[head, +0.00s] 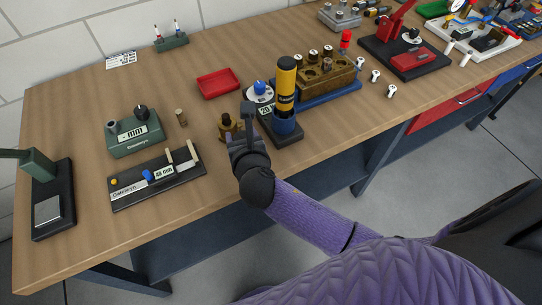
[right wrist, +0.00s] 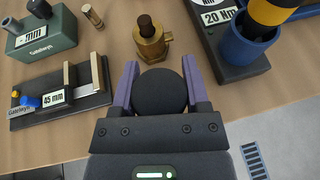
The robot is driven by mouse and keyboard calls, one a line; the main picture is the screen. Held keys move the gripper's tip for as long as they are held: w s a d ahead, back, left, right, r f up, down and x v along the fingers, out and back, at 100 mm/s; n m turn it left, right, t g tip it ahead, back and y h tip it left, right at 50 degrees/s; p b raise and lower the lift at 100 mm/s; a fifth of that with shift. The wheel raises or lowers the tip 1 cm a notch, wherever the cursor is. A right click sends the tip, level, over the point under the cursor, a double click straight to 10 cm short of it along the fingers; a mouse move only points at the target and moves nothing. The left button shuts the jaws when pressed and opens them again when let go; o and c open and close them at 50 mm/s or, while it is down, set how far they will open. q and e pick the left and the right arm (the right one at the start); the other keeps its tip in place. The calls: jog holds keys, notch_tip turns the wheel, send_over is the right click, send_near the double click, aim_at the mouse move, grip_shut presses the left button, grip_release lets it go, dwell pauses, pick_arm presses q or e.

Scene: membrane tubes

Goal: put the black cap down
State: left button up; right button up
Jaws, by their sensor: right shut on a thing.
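The black cap (right wrist: 160,92) is round and dark, and sits between the two fingers of my right gripper (right wrist: 158,85) in the right wrist view. The fingers are shut on its sides. In the head view my right gripper (head: 246,122) is over the bench near its front edge, and I cannot make out the cap there. A brass fitting with a dark brown top (right wrist: 152,42) stands on the bench just beyond the cap; in the head view this fitting (head: 228,127) is left of the gripper. My left gripper is not in view.
A black stand marked 20 Nm (head: 280,133) with a yellow-and-black tool (head: 286,85) in a blue cup is right of my gripper. The 45 mm gauge (head: 157,180), green mm box (head: 135,136) and brass pin (head: 181,117) are left. A red tray (head: 218,83) lies behind.

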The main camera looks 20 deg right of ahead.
notch_tip(320, 180, down, 9)
jog(key=b, duration=0.4)
jog(key=shift+w+a+f+b, duration=0.15)
jog(key=shift+b, duration=0.2)
jog(key=o, duration=1.2)
jog(key=shift+o, duration=0.2)
